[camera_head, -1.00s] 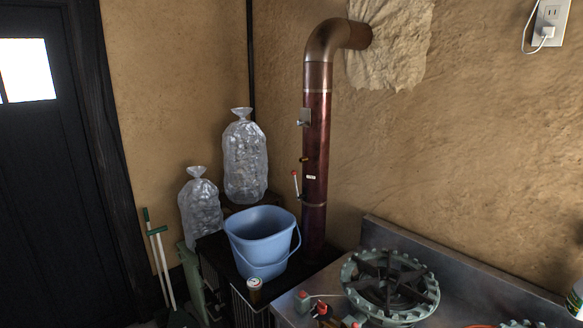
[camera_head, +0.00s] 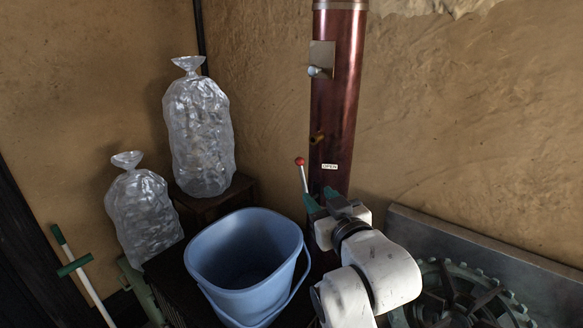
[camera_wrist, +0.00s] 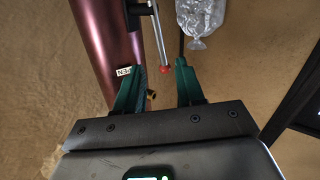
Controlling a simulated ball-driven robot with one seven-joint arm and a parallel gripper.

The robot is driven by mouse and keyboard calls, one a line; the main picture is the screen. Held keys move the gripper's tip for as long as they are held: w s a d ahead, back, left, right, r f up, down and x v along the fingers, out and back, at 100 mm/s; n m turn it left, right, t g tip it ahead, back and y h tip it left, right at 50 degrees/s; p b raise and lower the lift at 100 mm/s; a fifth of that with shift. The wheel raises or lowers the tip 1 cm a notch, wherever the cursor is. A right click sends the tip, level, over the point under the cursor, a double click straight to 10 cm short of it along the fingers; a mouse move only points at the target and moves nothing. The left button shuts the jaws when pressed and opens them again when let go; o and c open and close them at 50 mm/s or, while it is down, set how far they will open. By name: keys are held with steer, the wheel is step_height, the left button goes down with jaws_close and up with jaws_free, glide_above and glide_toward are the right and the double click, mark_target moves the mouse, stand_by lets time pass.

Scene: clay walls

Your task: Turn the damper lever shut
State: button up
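The damper lever (camera_head: 304,178) is a thin metal rod with a red knob, standing nearly upright at the left side of the dark red stovepipe (camera_head: 336,110). A small "OPEN" label (camera_head: 329,167) is on the pipe beside it. My gripper (camera_head: 326,200), with green fingers, is just right of the lever's lower part in the head view; the lever's foot is hidden. In the wrist view, my gripper (camera_wrist: 160,66) is open and empty. The lever's red knob (camera_wrist: 164,69) appears in the gap between the fingertips; I cannot tell its depth or any contact.
A blue bucket (camera_head: 215,290) stands close at left of my arm. Clear plastic bags (camera_head: 200,130) are behind it. A small plate with a knob (camera_head: 320,60) and a brass fitting (camera_head: 317,138) stick out from the pipe.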

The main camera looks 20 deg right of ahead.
mark_target(302, 171)
steer(key=shift+t, duration=0.3)
steer(key=w, duration=0.4)
steer(key=w+r, duration=0.1)
steer(key=w, duration=0.3)
steer(key=w+a+r+p, duration=0.1)
steer(key=w, duration=0.3)
steer(key=shift+c, duration=0.5)
jaws_close()
